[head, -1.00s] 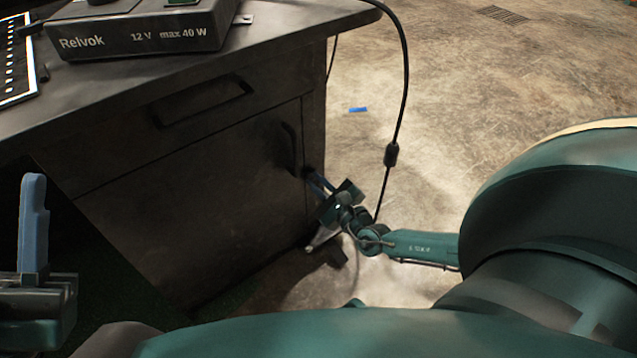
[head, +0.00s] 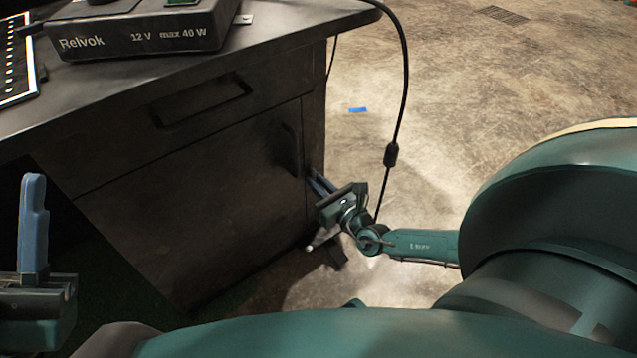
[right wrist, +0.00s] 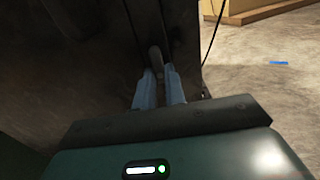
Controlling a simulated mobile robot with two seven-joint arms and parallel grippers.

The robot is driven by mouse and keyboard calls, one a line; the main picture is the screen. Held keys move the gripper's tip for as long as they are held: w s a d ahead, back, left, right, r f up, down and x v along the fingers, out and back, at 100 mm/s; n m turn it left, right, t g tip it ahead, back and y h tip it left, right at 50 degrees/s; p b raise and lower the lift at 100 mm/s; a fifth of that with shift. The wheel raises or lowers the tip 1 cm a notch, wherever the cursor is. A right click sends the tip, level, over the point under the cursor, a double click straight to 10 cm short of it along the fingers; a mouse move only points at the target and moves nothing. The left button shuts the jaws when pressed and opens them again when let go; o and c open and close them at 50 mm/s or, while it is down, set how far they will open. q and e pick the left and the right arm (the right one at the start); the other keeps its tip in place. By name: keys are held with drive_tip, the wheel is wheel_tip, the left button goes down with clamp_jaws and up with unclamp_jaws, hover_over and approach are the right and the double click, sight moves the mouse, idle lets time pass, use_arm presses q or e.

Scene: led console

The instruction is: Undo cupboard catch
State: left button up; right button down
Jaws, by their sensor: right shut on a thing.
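The dark cupboard door (head: 190,215) sits under the desk top, with a curved vertical handle (head: 289,148) near its right edge. My right gripper (head: 315,181) is at the door's right edge, below and right of the handle. In the right wrist view its two blue fingers (right wrist: 160,78) are shut on a small rounded catch (right wrist: 155,57) at the door edge. The catch is mostly hidden by the fingers in the head view. The door looks flush with the cabinet front. My left gripper (head: 36,225) is at the lower left, with only one blue finger clearly showing.
A drawer with a handle (head: 203,103) is above the door. A grey Relvok box (head: 140,38) stands on the desk. A black cable (head: 405,80) hangs down close to my right wrist. The concrete floor to the right is open.

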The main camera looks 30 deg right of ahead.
idle(0.3)
drive_tip(key=c, duration=1.5)
unclamp_jaws()
drive_tip(key=shift+o, duration=0.2)
drive_tip(key=shift+s, duration=0.1)
